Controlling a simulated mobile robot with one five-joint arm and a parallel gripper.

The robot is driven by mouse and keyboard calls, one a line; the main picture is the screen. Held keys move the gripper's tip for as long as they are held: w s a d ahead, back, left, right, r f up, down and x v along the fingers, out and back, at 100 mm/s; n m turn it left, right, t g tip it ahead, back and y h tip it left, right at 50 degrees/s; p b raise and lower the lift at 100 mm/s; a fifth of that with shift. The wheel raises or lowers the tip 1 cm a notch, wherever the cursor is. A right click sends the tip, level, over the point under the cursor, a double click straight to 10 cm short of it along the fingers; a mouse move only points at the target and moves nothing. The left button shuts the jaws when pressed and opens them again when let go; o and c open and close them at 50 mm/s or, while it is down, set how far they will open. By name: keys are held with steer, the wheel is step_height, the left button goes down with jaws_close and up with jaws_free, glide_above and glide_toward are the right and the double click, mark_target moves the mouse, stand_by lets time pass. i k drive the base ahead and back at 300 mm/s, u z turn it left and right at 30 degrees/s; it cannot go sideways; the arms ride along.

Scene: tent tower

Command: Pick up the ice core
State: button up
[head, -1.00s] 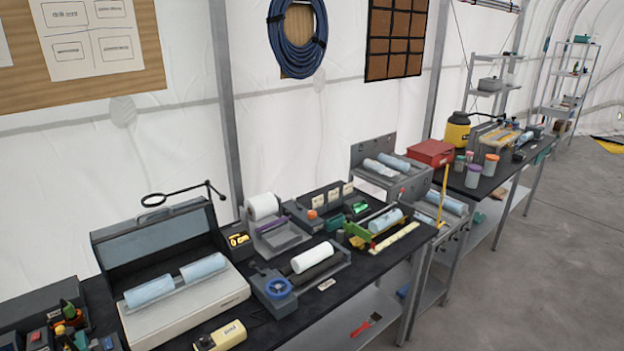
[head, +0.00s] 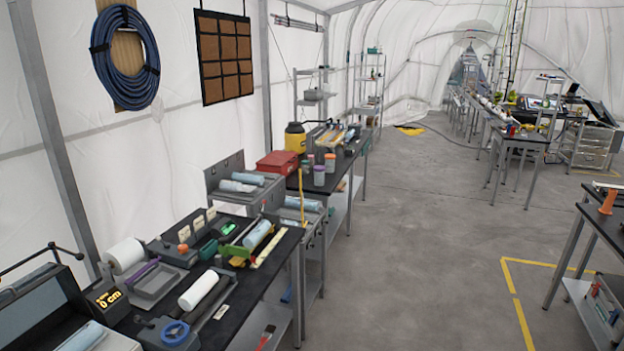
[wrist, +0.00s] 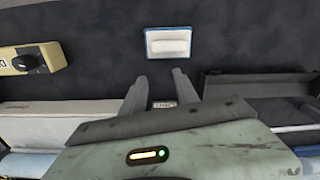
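Several pale blue cylinders look like ice cores. One core (head: 258,235) lies in a cradle near the bench's far end; two, an upper core (head: 248,178) and a lower core (head: 237,187), lie on a metal cart. Another core (head: 82,338) lies in the lidded case at lower left, partly cut off. A white cylinder (head: 199,290) lies on a holder mid-bench. My gripper (wrist: 160,76) is open and empty in the wrist view, its fingers apart over a dark surface. A pale blue shape (wrist: 25,165) at lower left there may be a core. The head view does not show my gripper.
The black bench (head: 276,256) is crowded with tools and a blue-knobbed device (head: 174,332). A red box (head: 277,163) stands beyond the cart. The grey floor (head: 400,250) to the right is open. The wrist view shows a yellow device (wrist: 33,59) and a blue-edged white block (wrist: 168,42).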

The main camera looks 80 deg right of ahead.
mark_target(242, 177)
steer(key=z, duration=0.65)
steer(key=i, duration=0.15)
steer(key=z, duration=1.65)
